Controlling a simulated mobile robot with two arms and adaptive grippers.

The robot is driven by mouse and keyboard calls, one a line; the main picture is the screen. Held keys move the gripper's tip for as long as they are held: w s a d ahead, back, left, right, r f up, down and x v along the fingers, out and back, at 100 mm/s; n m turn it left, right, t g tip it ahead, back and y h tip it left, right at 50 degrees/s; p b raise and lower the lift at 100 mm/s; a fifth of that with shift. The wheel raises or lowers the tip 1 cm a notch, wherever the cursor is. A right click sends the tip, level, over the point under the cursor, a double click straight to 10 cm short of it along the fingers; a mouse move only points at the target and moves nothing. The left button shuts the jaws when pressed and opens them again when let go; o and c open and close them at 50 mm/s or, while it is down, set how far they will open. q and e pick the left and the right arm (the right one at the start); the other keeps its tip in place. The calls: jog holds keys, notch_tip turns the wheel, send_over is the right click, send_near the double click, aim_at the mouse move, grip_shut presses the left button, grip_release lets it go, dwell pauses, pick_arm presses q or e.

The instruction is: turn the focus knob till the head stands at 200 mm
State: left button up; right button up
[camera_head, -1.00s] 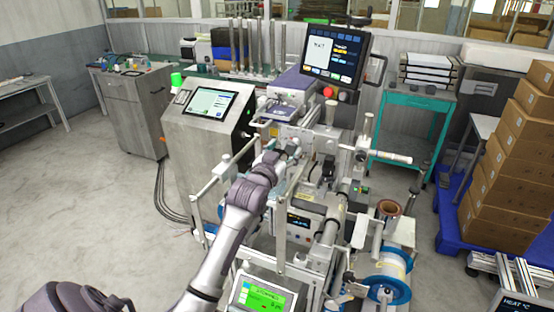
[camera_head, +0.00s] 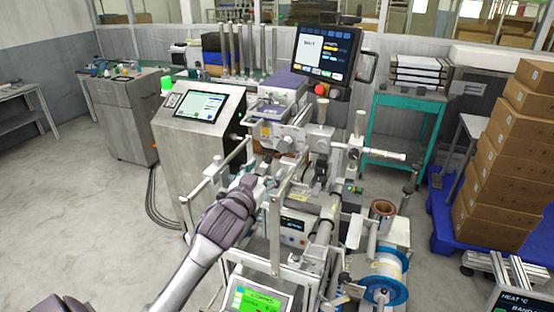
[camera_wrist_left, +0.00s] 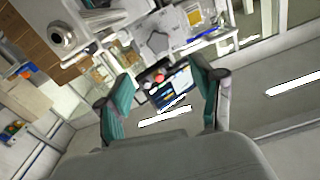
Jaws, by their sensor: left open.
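The marking or scanning head, a purple and white box (camera_head: 283,88), sits on the upper part of the machine. A grey knob (camera_head: 286,143) shows on the pale plate below it and is probably the focus knob. My left gripper (camera_head: 264,176) is open and empty, below and left of this knob and apart from it. In the left wrist view its two teal fingers (camera_wrist_left: 160,72) stand wide apart with nothing held between them. The head's height in millimetres cannot be read. My right gripper is not in view.
A tilted touchscreen (camera_head: 323,55) stands above the machine, with a red button below it. A cabinet with a screen (camera_head: 200,105) stands to the left. Posts and rollers crowd the machine around my left arm. Stacked cartons (camera_head: 500,150) stand at right. The floor at left is clear.

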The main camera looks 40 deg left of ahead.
aim_at(282, 149)
pick_arm(q)
jog(key=p+x, duration=0.4)
jog(key=x, duration=0.8)
jog(key=shift+w+f, duration=0.15)
jog(key=shift+w, duration=0.1)
jog(key=shift+w+f, duration=0.1)
jog(key=shift+w, duration=0.4)
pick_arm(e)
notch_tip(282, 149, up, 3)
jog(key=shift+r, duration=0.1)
pick_arm(q)
jog(key=shift+a, duration=0.1)
jog(key=c, duration=1.2)
jog(key=shift+o, duration=0.2)
jog(key=m, duration=0.4)
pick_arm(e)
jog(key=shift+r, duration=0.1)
pick_arm(q)
jog(key=shift+f, duration=0.1)
